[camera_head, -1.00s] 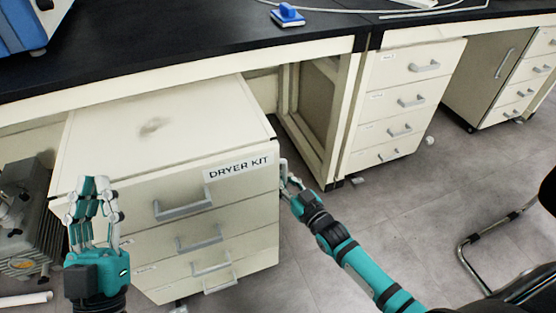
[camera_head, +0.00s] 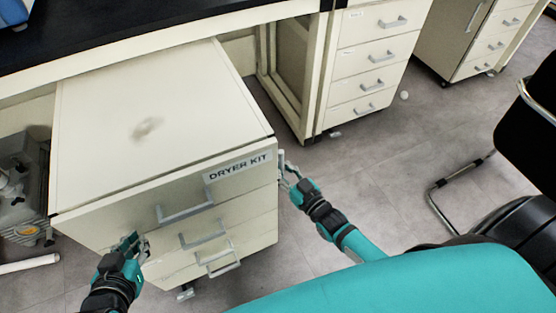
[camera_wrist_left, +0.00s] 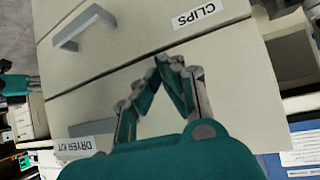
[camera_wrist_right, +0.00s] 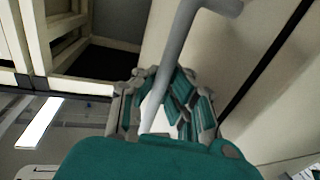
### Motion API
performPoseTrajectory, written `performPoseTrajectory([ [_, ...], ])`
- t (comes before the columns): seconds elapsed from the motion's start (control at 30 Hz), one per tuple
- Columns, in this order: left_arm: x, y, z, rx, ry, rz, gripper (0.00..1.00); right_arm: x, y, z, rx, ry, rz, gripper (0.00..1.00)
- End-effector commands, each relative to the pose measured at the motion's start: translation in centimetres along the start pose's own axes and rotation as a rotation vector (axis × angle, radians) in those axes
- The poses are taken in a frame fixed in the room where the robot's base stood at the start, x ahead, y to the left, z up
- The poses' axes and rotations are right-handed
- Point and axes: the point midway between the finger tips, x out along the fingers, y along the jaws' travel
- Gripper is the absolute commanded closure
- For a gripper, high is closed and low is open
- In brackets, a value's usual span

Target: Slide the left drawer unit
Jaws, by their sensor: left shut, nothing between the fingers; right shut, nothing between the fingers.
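The cream drawer unit (camera_head: 110,150), labelled DRYER KIT (camera_head: 237,166), stands at the left, its top reaching out past the black bench's front edge. Its front has several grey handles. My left gripper (camera_head: 135,240) is shut and empty before the lower left of the front; its fingers (camera_wrist_left: 165,75) show against the drawer fronts beside a CLIPS label (camera_wrist_left: 193,17). I cannot tell whether they touch. My right gripper (camera_head: 287,170) is shut at the unit's right front edge, by a grey side handle (camera_wrist_right: 180,40); the bar runs down to the fingers (camera_wrist_right: 170,90), which partly hide it.
A black bench top (camera_head: 110,30) runs overhead of the unit's back. Right of it are an open knee space, another drawer cabinet (camera_head: 370,60), and a black chair (camera_head: 490,200). A grey machine (camera_head: 20,190) stands left of the unit.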

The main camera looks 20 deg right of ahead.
Motion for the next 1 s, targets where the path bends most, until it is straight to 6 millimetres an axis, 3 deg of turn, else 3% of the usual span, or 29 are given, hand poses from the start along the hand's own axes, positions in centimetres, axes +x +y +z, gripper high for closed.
performPoseTrajectory([
  [0.4, -0.1, -0.1, 0.5, 0.000, -0.027, -0.002, 1.00, -0.2, 0.3, 0.0, -0.002, -0.001, 0.004, 1.00],
  [0.6, -0.1, -0.1, 0.5, 0.000, -0.026, -0.002, 1.00, -0.2, 0.2, 0.0, -0.001, 0.000, 0.003, 0.77],
  [0.87, -0.1, 0.0, 0.5, 0.000, -0.024, -0.001, 1.00, -0.3, 0.1, 0.0, 0.000, 0.000, 0.001, 0.77],
  [1.0, -0.1, 0.0, 0.5, 0.000, -0.024, 0.000, 1.00, -1.4, 0.0, 0.1, 0.000, -0.002, 0.001, 0.77],
])
